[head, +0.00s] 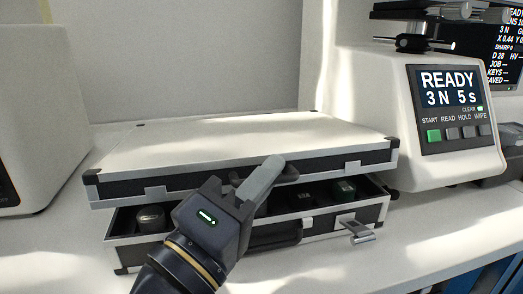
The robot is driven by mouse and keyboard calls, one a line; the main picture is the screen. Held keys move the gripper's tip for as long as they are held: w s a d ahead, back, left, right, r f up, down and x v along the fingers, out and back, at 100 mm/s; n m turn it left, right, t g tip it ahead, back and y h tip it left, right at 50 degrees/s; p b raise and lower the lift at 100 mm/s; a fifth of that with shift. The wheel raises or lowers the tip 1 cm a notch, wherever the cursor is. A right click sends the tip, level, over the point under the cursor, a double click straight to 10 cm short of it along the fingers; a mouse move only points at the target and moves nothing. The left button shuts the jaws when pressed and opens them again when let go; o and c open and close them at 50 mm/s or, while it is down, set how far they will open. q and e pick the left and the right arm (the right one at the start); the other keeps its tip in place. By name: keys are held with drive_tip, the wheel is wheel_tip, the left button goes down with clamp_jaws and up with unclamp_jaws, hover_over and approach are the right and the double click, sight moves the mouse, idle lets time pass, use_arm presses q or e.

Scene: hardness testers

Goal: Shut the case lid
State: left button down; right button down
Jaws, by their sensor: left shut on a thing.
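The case stands on the white bench with its pale lid (230,145) almost down over the dark base (125,225). A gap along the front still shows the dark inside. A metal latch (357,230) hangs open at the base's front right. A dark handle (275,236) is on the base front. My right gripper is not in view.
A hardness tester (445,130) with a lit READY screen stands close to the case's right side. A pale rounded housing (40,110) stands at the left. Items such as a round dark piece (150,217) sit inside the case. Bare bench lies in front at right.

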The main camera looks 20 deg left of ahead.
use_arm(q)
drive_tip(key=shift+f, duration=0.85)
drive_tip(key=c, duration=1.8)
unclamp_jaws()
drive_tip(key=shift+r, duration=0.1)
drive_tip(key=p+v, duration=0.2)
drive_tip(key=v, duration=0.2)
drive_tip(key=p+v, duration=0.3)
drive_tip(key=v, duration=0.1)
drive_tip(key=shift+d+r, duration=0.1)
drive_tip(key=shift+r, duration=0.1)
drive_tip(key=shift+s, duration=0.15)
